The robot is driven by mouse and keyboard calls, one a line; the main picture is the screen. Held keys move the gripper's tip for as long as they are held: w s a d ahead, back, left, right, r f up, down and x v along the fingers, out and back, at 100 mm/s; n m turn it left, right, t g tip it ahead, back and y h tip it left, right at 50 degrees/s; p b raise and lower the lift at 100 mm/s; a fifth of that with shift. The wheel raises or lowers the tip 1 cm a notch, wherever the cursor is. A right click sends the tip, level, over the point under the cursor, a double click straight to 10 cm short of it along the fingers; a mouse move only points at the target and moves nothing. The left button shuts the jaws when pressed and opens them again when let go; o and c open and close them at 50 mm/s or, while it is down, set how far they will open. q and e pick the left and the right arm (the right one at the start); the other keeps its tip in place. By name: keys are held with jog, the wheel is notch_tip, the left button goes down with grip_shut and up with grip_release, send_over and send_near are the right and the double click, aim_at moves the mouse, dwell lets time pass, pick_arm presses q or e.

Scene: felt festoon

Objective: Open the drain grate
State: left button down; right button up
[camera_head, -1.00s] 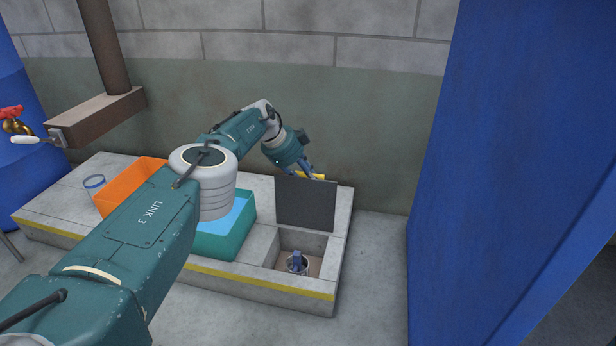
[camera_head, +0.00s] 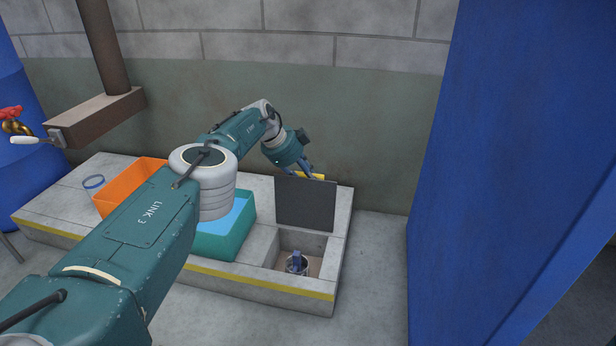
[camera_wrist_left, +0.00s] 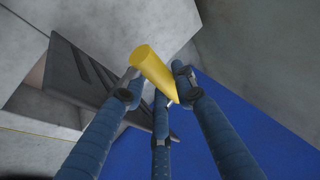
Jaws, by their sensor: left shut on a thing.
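The drain grate (camera_head: 305,204) is a dark grey panel standing upright at the back edge of the square drain pit (camera_head: 302,243) in the concrete platform. It also shows in the left wrist view (camera_wrist_left: 85,82), with slots in it. A yellow handle (camera_head: 317,176) shows at the grate's top edge, and in the left wrist view (camera_wrist_left: 153,68) it lies between my fingers. My left gripper (camera_head: 308,173) is behind the grate's top edge, shut on the yellow handle; its fingers also show in the left wrist view (camera_wrist_left: 155,92). The grate hides part of the fingers. My right gripper is not in view.
A small grey container with a blue part (camera_head: 297,263) is in the pit. A teal tub of blue water (camera_head: 226,240), an orange crate (camera_head: 118,190) and a clear cup (camera_head: 95,185) stand on the platform. A large blue panel (camera_head: 500,170) rises at right.

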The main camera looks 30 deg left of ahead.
pick_arm(q)
jog(key=shift+w+t, duration=0.3)
jog(key=shift+w, duration=0.4)
jog(key=c, duration=1.6)
grip_release()
jog(key=shift+r, duration=0.15)
jog(key=shift+v, duration=0.8)
jog(key=v, duration=1.1)
jog(key=shift+s+f, duration=0.2)
jog(key=shift+s, duration=0.05)
jog(key=shift+f, duration=0.1)
